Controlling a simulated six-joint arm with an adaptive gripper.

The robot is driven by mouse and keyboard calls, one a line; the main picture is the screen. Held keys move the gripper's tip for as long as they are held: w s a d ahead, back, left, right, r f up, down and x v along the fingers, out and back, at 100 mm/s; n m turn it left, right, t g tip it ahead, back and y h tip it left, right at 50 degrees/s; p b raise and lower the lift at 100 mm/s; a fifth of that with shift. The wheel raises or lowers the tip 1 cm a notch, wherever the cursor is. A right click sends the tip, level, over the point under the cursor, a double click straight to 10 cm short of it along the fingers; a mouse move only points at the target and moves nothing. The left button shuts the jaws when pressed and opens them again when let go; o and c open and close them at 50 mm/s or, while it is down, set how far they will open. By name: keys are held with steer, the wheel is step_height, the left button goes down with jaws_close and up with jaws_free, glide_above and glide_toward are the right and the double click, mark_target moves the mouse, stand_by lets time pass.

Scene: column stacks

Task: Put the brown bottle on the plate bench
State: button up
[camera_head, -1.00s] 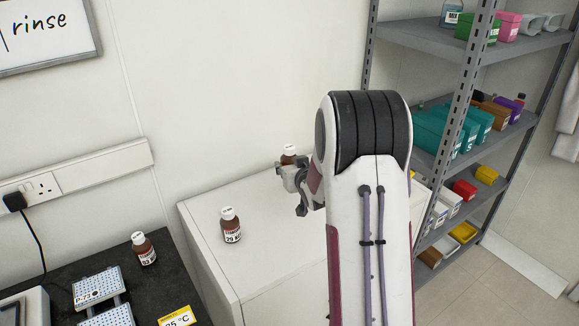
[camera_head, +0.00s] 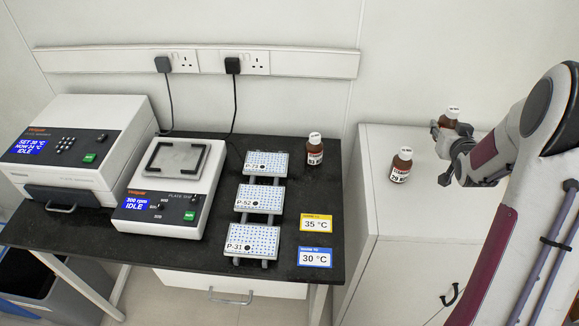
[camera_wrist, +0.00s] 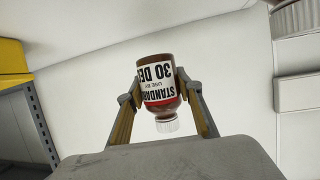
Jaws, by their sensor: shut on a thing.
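My gripper (camera_head: 446,135) is shut on a brown bottle (camera_head: 450,117) with a white cap, above or at the top of the white cabinet. The held bottle also shows in the wrist view (camera_wrist: 157,75), between both fingers, its label reading "STANDARD" and "30". A second brown bottle (camera_head: 401,165), labelled 29, stands upright on the cabinet, left of my gripper. A third brown bottle (camera_head: 314,149) stands at the back right of the dark bench (camera_head: 285,284). I cannot tell if the held bottle touches the cabinet top.
On the bench, a rack holds three plates, P-73 (camera_head: 266,164), P-52 (camera_head: 259,197) and P-31 (camera_head: 252,241). A plate shaker (camera_head: 172,200) and a larger instrument (camera_head: 75,150) stand left. Yellow (camera_head: 316,223) and blue (camera_head: 315,257) temperature cards lie right. The white cabinet top (camera_head: 385,205) has bare room.

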steer(key=a+f+n+y, duration=0.1)
steer(key=a, duration=0.5)
steer(key=a+f+n+y, duration=0.1)
steer(key=a, duration=0.5)
steer(key=a+f+n+y, duration=0.1)
steer(key=a+y, duration=0.1)
steer(key=a, duration=0.4)
steer(key=shift+s+a+n, duration=0.1)
steer(key=shift+a+n, duration=0.05)
steer(key=shift+n, duration=0.15)
steer(key=s+a+n+y, duration=0.2)
steer(key=s+a, duration=0.1)
steer(key=a, duration=0.5)
steer(key=s+a+f+n+g+y, duration=0.1)
steer(key=s+a+n+y, duration=0.1)
steer(key=a, duration=0.6)
steer(key=shift+s+a+f+g+y, duration=0.2)
steer(key=shift+s+a+g+y, duration=0.25)
steer(key=shift+s, duration=0.45)
steer(key=shift+d+f, duration=0.1)
steer(key=shift+d, duration=0.05)
glide_above(313, 185)
steer(key=shift+f, duration=2.85)
steer(key=shift+f, duration=0.1)
steer(key=shift+f, duration=2)
steer(key=shift+f, duration=0.15)
